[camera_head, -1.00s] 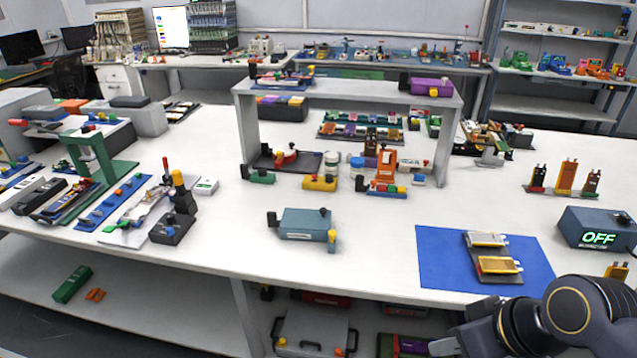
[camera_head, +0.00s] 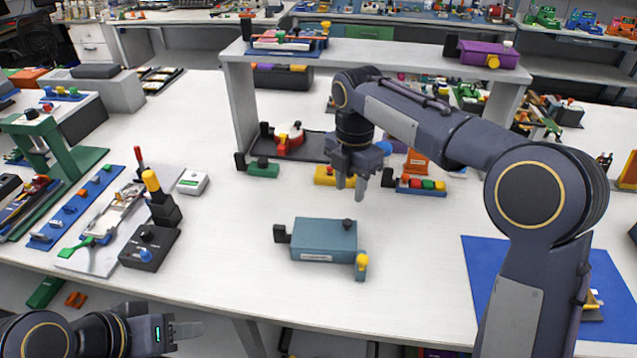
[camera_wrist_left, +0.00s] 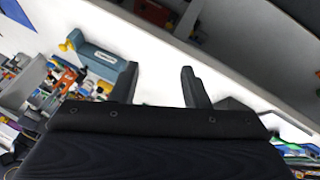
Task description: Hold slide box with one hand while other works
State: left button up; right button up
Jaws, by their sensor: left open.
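The slide box (camera_head: 325,240) is a teal-blue box lying on the white table near its front edge. It has a black block on its left side, a black knob on top and a yellow knob at its front right corner. My right gripper (camera_head: 351,184) points down above and behind the box, with its two fingers apart and nothing between them. My left gripper (camera_head: 188,330) is low at the front left, apart from the box, open and empty. The left wrist view shows its two spread fingers (camera_wrist_left: 158,85) and the slide box (camera_wrist_left: 98,60) beyond them.
A white raised shelf (camera_head: 375,50) stands behind the box, with a purple box (camera_head: 488,54) on top. A black device with a yellow-topped post (camera_head: 150,245) stands to the left. A blue mat (camera_head: 480,265) lies to the right, partly behind my right arm. Table around the slide box is clear.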

pick_arm(q)
jog(key=w+r+m+g, duration=0.25)
jog(key=w+m, duration=0.35)
jog(key=w, duration=0.3)
jog(key=m+g+y, duration=0.3)
jog(key=m+y, duration=0.1)
jog(key=m, duration=1)
send_over(278, 226)
notch_tip(278, 226, down, 6)
jog(key=shift+s+a+r, duration=0.1)
jog(key=shift+s, duration=0.05)
jog(key=shift+f, duration=0.35)
notch_tip(278, 226, down, 8)
jog(key=shift+r, duration=0.2)
